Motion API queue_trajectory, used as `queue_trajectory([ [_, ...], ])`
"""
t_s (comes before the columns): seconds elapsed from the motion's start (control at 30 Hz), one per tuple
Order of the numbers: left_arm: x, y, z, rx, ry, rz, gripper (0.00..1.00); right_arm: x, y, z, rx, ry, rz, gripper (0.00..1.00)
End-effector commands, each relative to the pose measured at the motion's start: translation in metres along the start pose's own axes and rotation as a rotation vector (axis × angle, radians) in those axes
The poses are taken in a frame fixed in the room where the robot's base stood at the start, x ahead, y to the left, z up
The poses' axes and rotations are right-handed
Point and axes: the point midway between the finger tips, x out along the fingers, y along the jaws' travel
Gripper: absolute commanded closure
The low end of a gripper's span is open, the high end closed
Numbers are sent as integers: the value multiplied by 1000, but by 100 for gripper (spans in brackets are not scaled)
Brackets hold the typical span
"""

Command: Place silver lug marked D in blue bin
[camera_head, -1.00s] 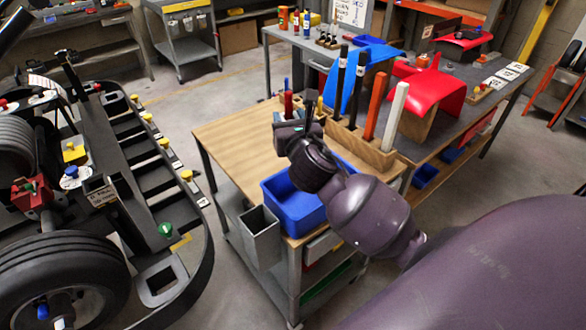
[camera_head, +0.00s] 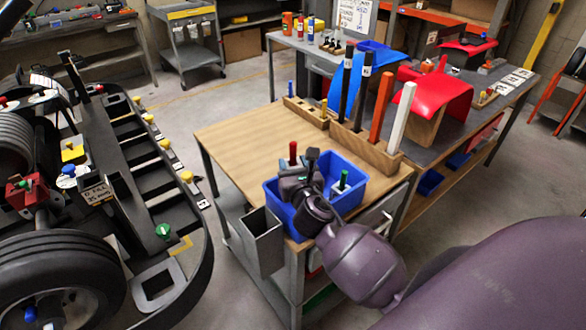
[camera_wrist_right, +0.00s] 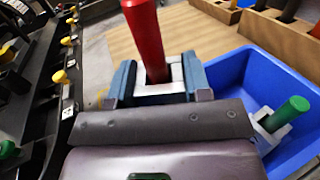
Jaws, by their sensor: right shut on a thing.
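My right gripper (camera_head: 300,182) is shut on a lug with a red post (camera_head: 293,152) and a silver base. In the right wrist view, the red post (camera_wrist_right: 146,40) stands up between the two blue-grey fingers (camera_wrist_right: 160,82) and the silver base shows below it. No letter on it is readable. In the head view, the gripper and lug are over the left part of the blue bin (camera_head: 350,203); height above its floor is unclear. A green-post lug (camera_head: 343,182) is in the bin's right part, also seen in the right wrist view (camera_wrist_right: 285,115). My left gripper is not in view.
The bin sits on a wooden-topped cart (camera_head: 235,135) with clear top to its left. A grey open box (camera_head: 262,240) hangs at the cart's front. Behind are a wooden rack of tall bars (camera_head: 365,143) and a small wooden holder (camera_head: 305,112). A kart (camera_head: 110,200) stands left.

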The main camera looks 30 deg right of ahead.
Motion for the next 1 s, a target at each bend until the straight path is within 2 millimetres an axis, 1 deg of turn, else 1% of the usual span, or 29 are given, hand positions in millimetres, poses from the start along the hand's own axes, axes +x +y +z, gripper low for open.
queue_trajectory([
  [0.03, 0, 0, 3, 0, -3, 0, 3, 0, 0, -3, 0, -2, -1, 88],
  [0.27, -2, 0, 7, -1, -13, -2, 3, 0, 0, -1, 0, -4, 0, 88],
  [0.43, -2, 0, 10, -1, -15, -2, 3, 0, 0, -5, -1, -3, 0, 88],
  [0.47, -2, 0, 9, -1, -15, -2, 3, 0, 0, -6, 0, -1, 0, 52],
  [0.6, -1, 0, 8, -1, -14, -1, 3, 0, 0, -5, 0, -2, 0, 31],
  [0.87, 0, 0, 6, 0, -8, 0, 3, 0, 0, -5, 0, -2, 0, 30],
  [0.97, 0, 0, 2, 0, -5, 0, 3, 0, 0, 0, 0, -3, 0, 30],
  [1.0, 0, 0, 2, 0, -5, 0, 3, -3, 0, -2, 0, -2, 0, 30],
])
